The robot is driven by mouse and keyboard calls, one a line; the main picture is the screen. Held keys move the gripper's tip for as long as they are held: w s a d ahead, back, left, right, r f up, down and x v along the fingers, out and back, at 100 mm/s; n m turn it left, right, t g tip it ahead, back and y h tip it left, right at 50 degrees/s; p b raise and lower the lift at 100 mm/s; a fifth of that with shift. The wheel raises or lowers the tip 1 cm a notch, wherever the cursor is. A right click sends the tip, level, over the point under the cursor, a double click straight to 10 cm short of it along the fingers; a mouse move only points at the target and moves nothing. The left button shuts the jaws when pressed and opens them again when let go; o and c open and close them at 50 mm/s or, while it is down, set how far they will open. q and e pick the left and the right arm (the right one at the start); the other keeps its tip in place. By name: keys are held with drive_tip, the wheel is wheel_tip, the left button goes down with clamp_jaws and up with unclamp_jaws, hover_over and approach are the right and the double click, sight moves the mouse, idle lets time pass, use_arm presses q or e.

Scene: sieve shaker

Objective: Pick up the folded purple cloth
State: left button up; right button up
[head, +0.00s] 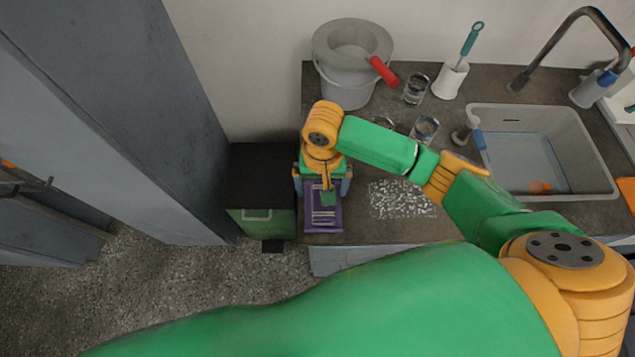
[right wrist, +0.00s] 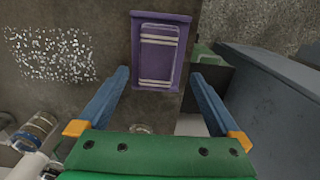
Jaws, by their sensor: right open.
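The folded purple cloth (right wrist: 158,52) has pale stripes across both ends. It lies flat on a larger purple tray or mat (right wrist: 137,52) near the counter's front left corner. In the head view the cloth (head: 323,217) is partly hidden by my right gripper (head: 322,192), which is over its far part. In the right wrist view my right gripper (right wrist: 160,74) is open and empty, its two blue fingers spread wider than the cloth, with the cloth between and beyond the tips. I cannot tell the exact height gap. My left gripper is not in view.
White speckles (head: 402,199) lie on the counter right of the cloth. Glasses (head: 425,129), a grey bucket (head: 345,88) with a red-handled tool (head: 384,71) and a sink (head: 540,160) stand farther back. A green bin (head: 262,222) is left of the counter, near a grey cabinet (head: 150,120).

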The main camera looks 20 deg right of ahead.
drive_tip(key=f, duration=0.2)
drive_tip(key=s+f, duration=0.1)
drive_tip(key=f, duration=0.2)
drive_tip(key=shift+s+d+f, duration=0.1)
drive_tip(key=shift+d+f, duration=0.05)
drive_tip(key=shift+f, duration=0.05)
drive_tip(key=shift+w+f, duration=0.2)
drive_tip(key=shift+w, duration=0.15)
drive_tip(key=shift+c, duration=0.4)
drive_tip(key=c, duration=1.1)
drive_tip(key=shift+c, duration=1.1)
drive_tip(key=shift+r, duration=1.45)
use_arm(q)
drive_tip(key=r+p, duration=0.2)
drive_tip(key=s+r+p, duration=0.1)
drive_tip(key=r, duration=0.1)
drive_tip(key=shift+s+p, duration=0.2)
drive_tip(key=shift+p, duration=0.15)
use_arm(e)
drive_tip(key=s+r, duration=1)
drive_tip(key=s, duration=0.4)
drive_tip(key=shift+a, duration=0.2)
